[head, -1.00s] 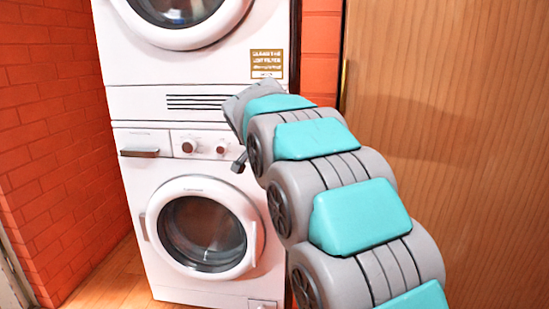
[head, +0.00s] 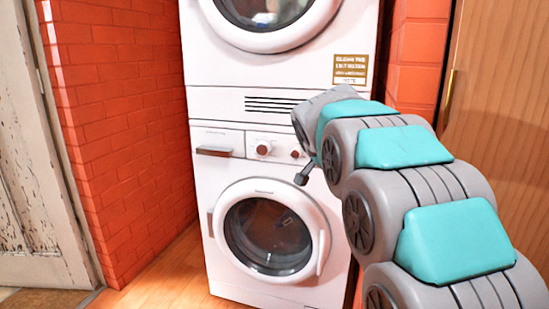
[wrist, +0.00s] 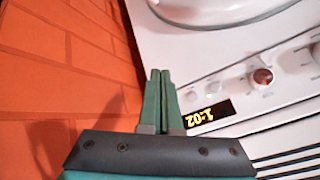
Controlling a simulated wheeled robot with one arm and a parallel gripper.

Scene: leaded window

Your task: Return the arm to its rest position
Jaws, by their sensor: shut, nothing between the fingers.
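My gripper (wrist: 160,100) shows in the wrist view with its two green fingers together and nothing between them. In that view it is in front of the washer's control panel, beside the orange brick wall. In the head view my grey and teal arm reaches up from the lower right toward the stacked machines. Its far end is in front of the panel between the two machines, and the fingers cannot be made out there.
A white washer (head: 207,262) with a shut round door stands under a white dryer (head: 215,60). A red brick wall (head: 125,130) is to the left, then a worn white door (head: 30,170). A wooden panel (head: 505,110) is at the right. Wooden floor (head: 165,275) is bare at the lower left.

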